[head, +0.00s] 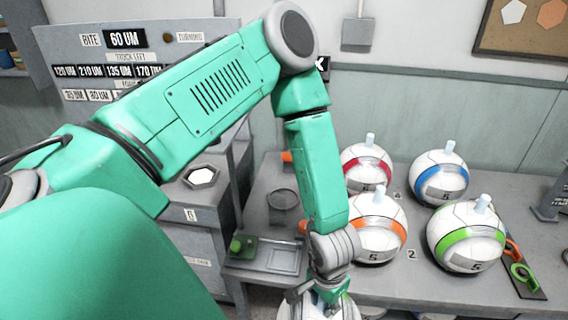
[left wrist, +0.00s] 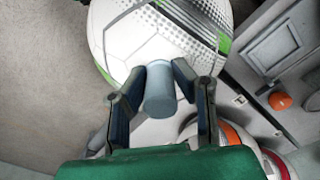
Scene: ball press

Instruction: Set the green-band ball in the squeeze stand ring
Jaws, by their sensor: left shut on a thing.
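My left gripper (head: 328,290) is low in the head view, over a white ball (head: 305,308) cut off by the bottom edge. In the left wrist view my left gripper (left wrist: 160,90) is shut on the blue-grey peg (left wrist: 160,95) of this white ball (left wrist: 150,35), which has green band patches and a dotted pattern. Another green-band ball (head: 467,238) stands on the table at the right, its peg up. A grey ring-shaped holder (head: 283,199) stands on the table left of my forearm; I cannot tell whether it is the squeeze stand ring. My right gripper is not in view.
Balls with red (head: 367,168), blue (head: 440,178) and orange (head: 377,228) bands stand on the grey table (head: 420,284). A shallow tray (head: 284,258) with a green piece lies at the left front. A grey cabinet (head: 188,245) stands left of it.

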